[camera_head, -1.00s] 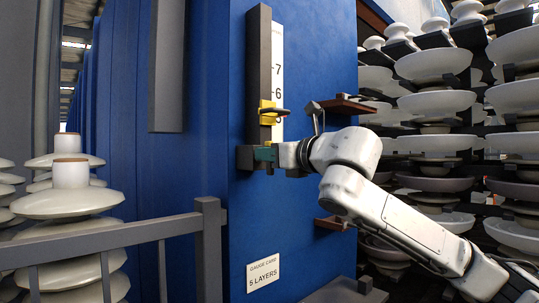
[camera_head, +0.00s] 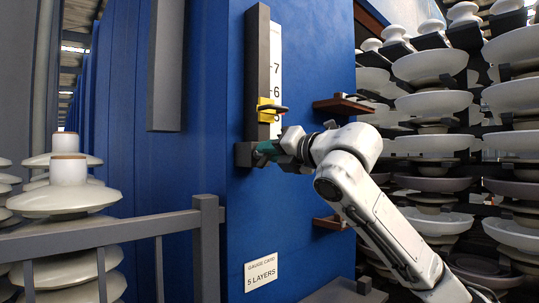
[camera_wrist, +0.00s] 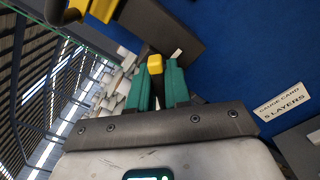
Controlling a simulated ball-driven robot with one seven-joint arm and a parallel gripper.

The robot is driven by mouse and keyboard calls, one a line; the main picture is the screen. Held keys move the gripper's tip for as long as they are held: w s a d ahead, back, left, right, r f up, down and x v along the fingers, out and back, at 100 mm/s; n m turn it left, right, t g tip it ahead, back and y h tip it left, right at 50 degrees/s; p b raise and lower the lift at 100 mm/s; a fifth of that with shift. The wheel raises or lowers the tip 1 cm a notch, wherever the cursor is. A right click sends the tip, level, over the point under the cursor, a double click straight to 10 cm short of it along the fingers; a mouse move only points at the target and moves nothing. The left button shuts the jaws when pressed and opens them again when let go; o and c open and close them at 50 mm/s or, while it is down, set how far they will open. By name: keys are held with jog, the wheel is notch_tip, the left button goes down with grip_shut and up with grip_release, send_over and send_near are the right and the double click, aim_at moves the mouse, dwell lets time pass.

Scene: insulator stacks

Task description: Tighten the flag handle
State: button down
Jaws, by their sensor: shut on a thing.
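A yellow slider (camera_head: 266,110) with a dark looped handle (camera_head: 277,108) sits on the gauge, just below the 6. My gripper (camera_head: 264,151) is below it at the foot of the gauge post. Its green fingers are shut on a small yellow-ended piece, which I take to be the flag handle (camera_wrist: 155,64). This piece is hidden by the fingers in the head view. In the wrist view my gripper (camera_wrist: 156,82) has a finger on each side of it. The yellow slider (camera_wrist: 98,8) also shows at the top left there.
The white scale (camera_head: 276,60) and dark post (camera_head: 257,60) are fixed to a blue wall (camera_head: 210,150). A card reading "GAUGE CARD 5 LAYERS" (camera_head: 261,272) is lower down. Brown brackets (camera_head: 343,105) and insulator stacks (camera_head: 435,105) stand right; a grey railing (camera_head: 110,235) is at left.

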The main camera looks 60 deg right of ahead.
jog(key=m, duration=0.4)
jog(key=shift+d+f+m+b, duration=0.1)
jog(key=shift+f+m+b, duration=0.15)
jog(key=shift+m+b, duration=0.05)
jog(key=m, duration=0.4)
jog(key=shift+d+f+m, duration=0.1)
jog(key=shift+f+m, duration=0.1)
jog(key=shift+m, duration=0.2)
jog(key=c, duration=1.2)
grip_release()
jog(key=shift+o, duration=0.2)
jog(key=shift+s, duration=0.15)
jog(key=b+v, duration=0.3)
jog(key=v, duration=0.7)
jog(key=shift+s, duration=0.25)
